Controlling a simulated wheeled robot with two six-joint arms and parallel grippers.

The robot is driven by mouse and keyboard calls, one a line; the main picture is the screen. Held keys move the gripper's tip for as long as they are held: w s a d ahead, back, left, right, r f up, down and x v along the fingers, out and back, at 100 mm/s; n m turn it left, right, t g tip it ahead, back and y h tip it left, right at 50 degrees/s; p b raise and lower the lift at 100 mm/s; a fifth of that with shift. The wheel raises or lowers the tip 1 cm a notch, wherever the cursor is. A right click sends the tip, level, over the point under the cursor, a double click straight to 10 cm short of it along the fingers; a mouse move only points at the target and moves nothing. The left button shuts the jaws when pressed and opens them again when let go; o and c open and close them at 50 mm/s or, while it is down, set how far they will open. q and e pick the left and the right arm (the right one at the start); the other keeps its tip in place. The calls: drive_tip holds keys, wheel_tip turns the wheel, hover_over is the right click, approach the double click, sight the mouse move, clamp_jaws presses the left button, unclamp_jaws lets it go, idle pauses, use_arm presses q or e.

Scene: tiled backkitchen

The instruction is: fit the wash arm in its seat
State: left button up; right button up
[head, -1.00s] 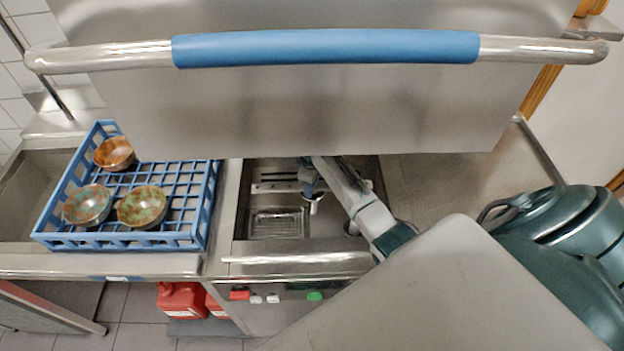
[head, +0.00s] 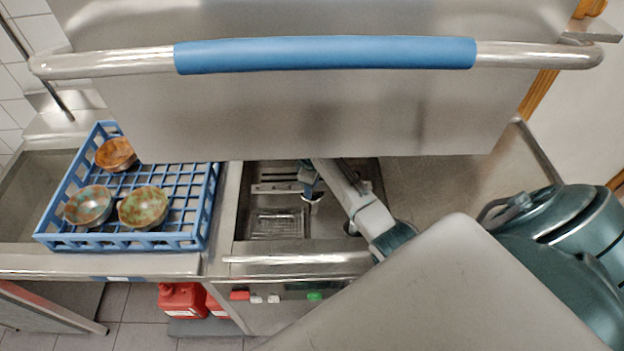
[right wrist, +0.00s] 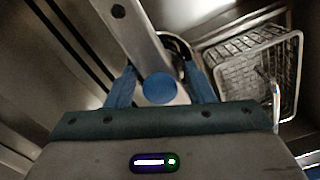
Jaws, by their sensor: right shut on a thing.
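The wash arm (head: 272,188), a steel bar with a blue round knob (right wrist: 159,88) at its hub, is inside the open machine's tank. Its holed bar (right wrist: 136,42) runs up and left in the right wrist view. My right gripper (head: 310,190) reaches into the tank from the right, and its blue fingers (right wrist: 160,90) are shut on the knob. A pale stub (head: 313,198) shows under the gripper. The seat under the hub is hidden, and I cannot tell whether the hub touches it. My left gripper is out of view.
The raised hood (head: 320,115) with its blue handle hangs over the tank. A wire strainer basket (head: 277,224) sits in the tank's front left; it also shows in the wrist view (right wrist: 247,62). A blue rack (head: 125,243) with three bowls stands left. The right counter (head: 450,180) is clear.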

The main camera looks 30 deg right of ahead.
drive_tip(key=shift+f, duration=0.1)
idle(0.5)
drive_tip(key=o, duration=1.2)
drive_tip(key=shift+o, duration=0.2)
wheel_tip(320, 180, up, 10)
drive_tip(key=b, duration=0.3)
drive_tip(key=shift+r, duration=0.4)
